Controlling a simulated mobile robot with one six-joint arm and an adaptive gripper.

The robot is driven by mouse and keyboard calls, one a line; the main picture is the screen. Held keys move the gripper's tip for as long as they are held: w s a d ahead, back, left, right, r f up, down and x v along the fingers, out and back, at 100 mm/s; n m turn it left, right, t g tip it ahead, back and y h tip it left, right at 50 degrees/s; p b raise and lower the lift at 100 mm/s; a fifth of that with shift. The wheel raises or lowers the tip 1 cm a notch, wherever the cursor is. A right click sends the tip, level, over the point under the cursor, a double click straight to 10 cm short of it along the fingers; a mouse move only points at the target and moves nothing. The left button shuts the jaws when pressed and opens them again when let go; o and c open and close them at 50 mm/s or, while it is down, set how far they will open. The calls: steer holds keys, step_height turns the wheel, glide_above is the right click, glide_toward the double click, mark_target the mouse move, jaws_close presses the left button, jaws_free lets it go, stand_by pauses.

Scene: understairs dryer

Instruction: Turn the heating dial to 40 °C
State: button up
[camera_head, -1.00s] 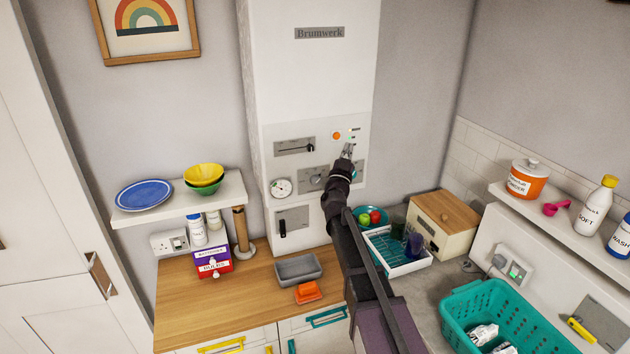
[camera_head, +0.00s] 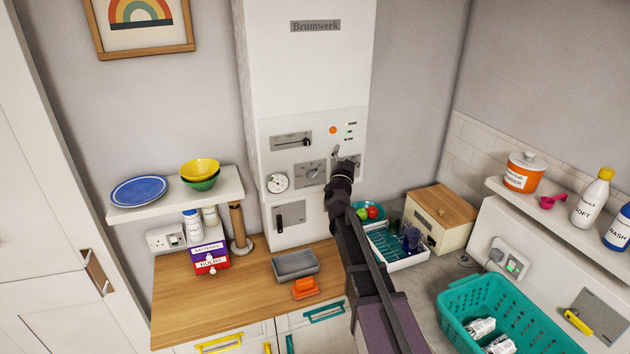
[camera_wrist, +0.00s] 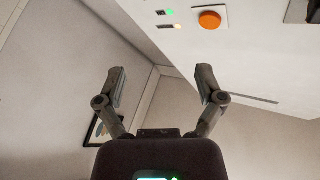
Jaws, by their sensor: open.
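The heater's front panel (camera_head: 352,118) is below the Brumwerk nameplate. A dial on a grey plate (camera_head: 310,174) is visible left of my gripper; its markings are too small to read. Another plate (camera_head: 355,162) to the right is mostly hidden behind my gripper, so I cannot tell what control it carries. My gripper (camera_head: 337,154) is in front of the panel, right of the visible dial and below the orange lamp. In the wrist view my gripper (camera_wrist: 160,86) is open with nothing between its fingers, and no dial shows there.
Below are a grey tray (camera_head: 295,264) and a white dish rack (camera_head: 405,262). A shelf with bowls (camera_head: 200,172) is left.

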mark_target(314, 177)
steer(key=s+a+f+m+g+y+b, duration=0.4)
steer(key=s+f+m+y, duration=0.4)
steer(key=f+m+y, duration=0.3)
steer(key=y, duration=0.2)
steer(key=shift+g+y+b, duration=0.3)
steer(key=shift+a, duration=0.1)
steer(key=x, duration=1.3)
steer(key=shift+w+a+f, duration=0.1)
steer(key=shift+w, duration=0.2)
steer(key=c, duration=1.2)
